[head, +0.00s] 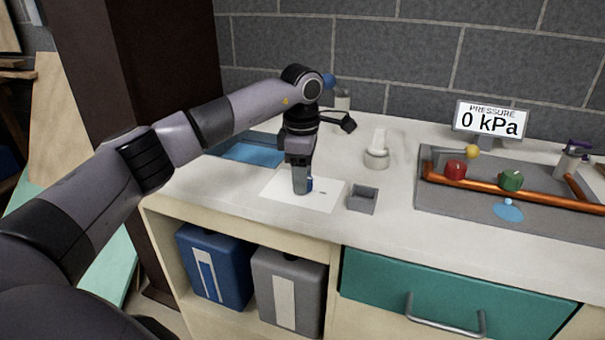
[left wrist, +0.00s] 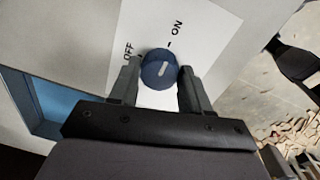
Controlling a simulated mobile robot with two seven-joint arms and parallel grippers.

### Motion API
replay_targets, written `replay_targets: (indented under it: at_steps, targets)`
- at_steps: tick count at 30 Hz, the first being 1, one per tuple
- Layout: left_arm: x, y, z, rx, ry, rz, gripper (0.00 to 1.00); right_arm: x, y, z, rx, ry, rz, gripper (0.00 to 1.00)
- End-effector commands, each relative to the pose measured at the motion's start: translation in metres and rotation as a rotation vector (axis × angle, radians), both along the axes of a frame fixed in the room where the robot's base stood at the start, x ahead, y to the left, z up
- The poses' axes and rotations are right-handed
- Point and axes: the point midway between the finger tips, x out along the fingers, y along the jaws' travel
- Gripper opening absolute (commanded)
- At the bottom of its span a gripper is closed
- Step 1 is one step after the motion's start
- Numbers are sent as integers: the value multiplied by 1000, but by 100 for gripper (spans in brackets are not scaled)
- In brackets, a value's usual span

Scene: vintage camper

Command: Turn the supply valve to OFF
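The supply valve is a round blue knob (left wrist: 159,69) with a white pointer mark, on a white plate (left wrist: 205,40) lettered OFF and ON. The pointer mark leans to the upper right, toward the ON side. In the head view the plate (head: 325,196) lies on the counter, and only a blue sliver of the knob (head: 309,184) shows beside my fingers. My left gripper (head: 301,188) points straight down over it. My right gripper is not in view.
A small grey box (head: 363,199) stands just right of the plate, with a white fitting (head: 377,152) behind it. Further right is a grey tray (head: 430,202) with an orange pipe and red and green knobs. A display (head: 491,120) reads PRESSURE 0 kPa.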

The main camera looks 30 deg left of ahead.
Motion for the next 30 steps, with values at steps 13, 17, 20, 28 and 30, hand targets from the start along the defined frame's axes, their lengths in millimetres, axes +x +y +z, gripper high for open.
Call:
replay_targets:
  at_steps: [13,17,20,28,30]
  targets:
    - [0,0,1,0,1,35,12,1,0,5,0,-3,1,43]
    - [0,-1,2,-1,2,93,12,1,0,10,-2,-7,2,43]
    - [0,-1,2,-1,2,160,12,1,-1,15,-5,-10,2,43]
    - [0,-2,3,-1,2,401,12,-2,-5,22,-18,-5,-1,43]
    - [0,-2,3,-1,1,469,12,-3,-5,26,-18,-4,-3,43]
